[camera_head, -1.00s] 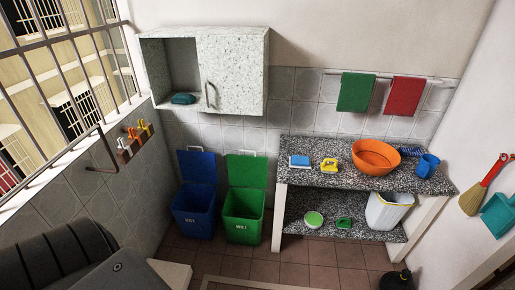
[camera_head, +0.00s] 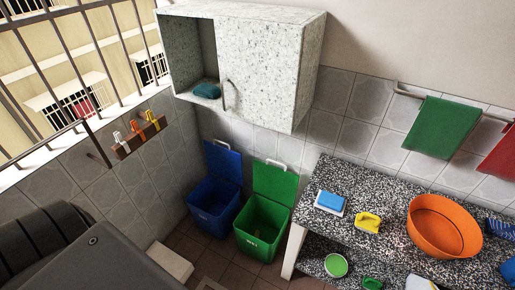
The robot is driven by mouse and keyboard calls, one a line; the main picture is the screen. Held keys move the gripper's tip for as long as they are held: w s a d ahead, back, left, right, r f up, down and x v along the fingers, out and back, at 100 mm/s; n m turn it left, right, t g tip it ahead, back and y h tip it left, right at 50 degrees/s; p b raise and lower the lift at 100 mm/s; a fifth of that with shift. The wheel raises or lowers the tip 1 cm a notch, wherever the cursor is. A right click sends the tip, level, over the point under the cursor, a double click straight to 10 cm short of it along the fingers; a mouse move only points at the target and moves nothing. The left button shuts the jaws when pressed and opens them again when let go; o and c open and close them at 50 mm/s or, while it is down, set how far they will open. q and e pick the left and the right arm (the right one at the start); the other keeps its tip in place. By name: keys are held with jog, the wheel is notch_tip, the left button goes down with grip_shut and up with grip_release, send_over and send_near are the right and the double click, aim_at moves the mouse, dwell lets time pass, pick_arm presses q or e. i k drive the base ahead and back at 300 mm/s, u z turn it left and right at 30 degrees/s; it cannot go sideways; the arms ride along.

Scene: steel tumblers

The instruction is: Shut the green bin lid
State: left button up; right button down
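The green bin (camera_head: 262,228) stands on the floor between the blue bin and the counter. Its green lid (camera_head: 274,184) is open, standing upright at the back against the tiled wall, with a pale handle (camera_head: 277,164) at its top edge. The inside of the green bin shows from above. Neither of my grippers shows in the head view, so I cannot see where they are relative to the bin.
A blue bin (camera_head: 215,205) with its lid up stands left of the green bin. A speckled counter (camera_head: 388,217) is close on the right, holding an orange basin (camera_head: 443,226). A wall cabinet (camera_head: 262,70) hangs above. Brown floor (camera_head: 208,258) lies in front of the bins.

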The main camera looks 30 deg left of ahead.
aim_at(280, 185)
jog(key=u, duration=0.9)
jog(key=i, duration=0.9)
jog(key=u, duration=0.95)
